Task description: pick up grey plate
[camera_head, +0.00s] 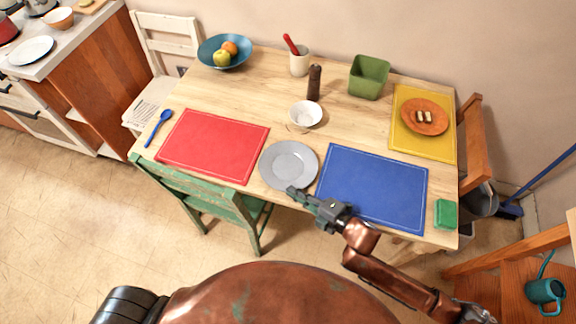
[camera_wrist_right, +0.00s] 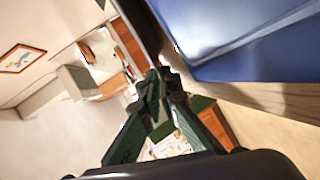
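The grey plate (camera_head: 289,162) lies at the front edge of the wooden table, between the red mat and the blue mat. My right gripper (camera_head: 293,191) reaches in from the lower right, with its fingertips at the plate's near rim. In the right wrist view the fingers (camera_wrist_right: 158,77) come together on the rim of the grey plate (camera_wrist_right: 148,32), which shows nearly edge-on. The gripper looks shut on that rim. I cannot tell whether the plate is raised off the table. My left gripper is out of view.
The red mat (camera_head: 213,146) and blue mat (camera_head: 373,187) flank the plate. A white bowl (camera_head: 305,113) and dark pepper mill (camera_head: 314,83) stand behind it. A green chair (camera_head: 205,190) is tucked in at front left. A green sponge (camera_head: 446,213) lies at the right corner.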

